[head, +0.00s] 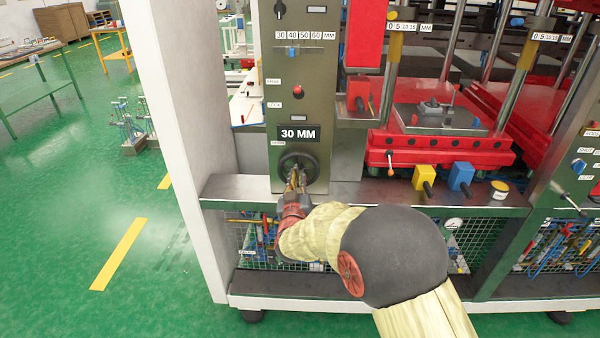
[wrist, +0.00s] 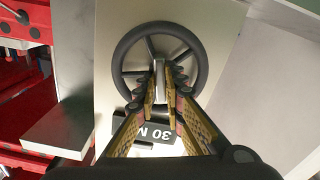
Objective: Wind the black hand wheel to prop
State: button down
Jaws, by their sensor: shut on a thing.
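The black hand wheel (head: 314,162) is on the grey-green front panel, just under the "30 MM" plate (head: 298,134). In the wrist view the wheel (wrist: 118,62) is a dark ring with several spokes, and the plate (wrist: 146,138) appears upside down, partly hidden by my fingers. My gripper (head: 296,182) reaches the wheel from below and in front. In the wrist view my gripper (wrist: 160,84) is shut on a pale grip piece of the wheel, near the hub and lower spokes. The fingers hide part of the wheel's lower rim.
A steel ledge (head: 350,190) runs below the panel. A 30–60 MM scale with a blue pointer (head: 291,52) and a red knob (head: 298,91) are above the wheel. A red press table (head: 430,150) stands right; a white post (head: 185,120) stands left. Green floor (head: 70,210) is open at left.

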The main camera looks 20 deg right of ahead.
jog(key=shift+f, duration=0.1)
dwell(0.6)
jog(key=shift+m+b, duration=0.6)
jog(key=shift+b, duration=0.2)
jog(key=shift+m+b, duration=0.6)
jog(key=shift+m, duration=0.1)
jog(key=shift+m, duration=1.5)
jog(key=shift+m, duration=1.4)
